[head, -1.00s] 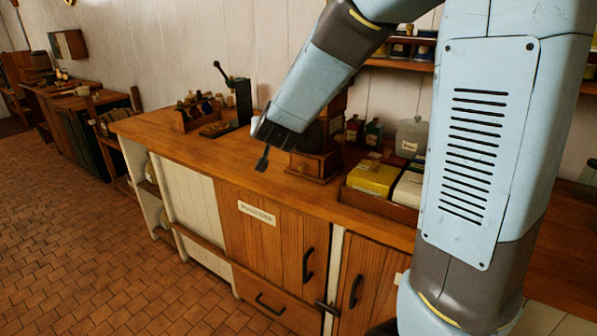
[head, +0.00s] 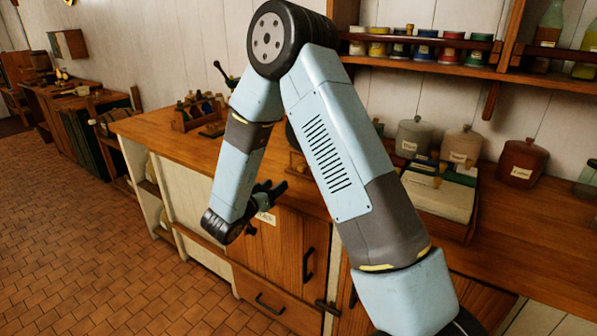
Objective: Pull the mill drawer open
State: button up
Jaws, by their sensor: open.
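The mill (head: 297,163) stands on the wooden counter, almost wholly hidden behind my arm. Only a small piece of its wooden body shows, and its drawer cannot be made out now. My gripper (head: 270,192) is open and empty. In the picture it lies below and left of the mill, in front of the counter's front edge and over the labelled cupboard door. Its distance from the mill is hard to judge.
The counter (head: 160,135) holds a rack of small bottles (head: 195,110) at left and a box of packets (head: 440,195) at right. Lidded canisters (head: 460,143) stand behind. A cupboard drawer (head: 275,305) sits low in front. The tiled floor at left is clear.

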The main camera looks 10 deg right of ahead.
aim_at(299, 169)
jog(key=x, duration=1.3)
jog(key=shift+d+f, duration=0.1)
jog(key=shift+d, duration=0.3)
jog(key=shift+s, duration=0.1)
grip_shut()
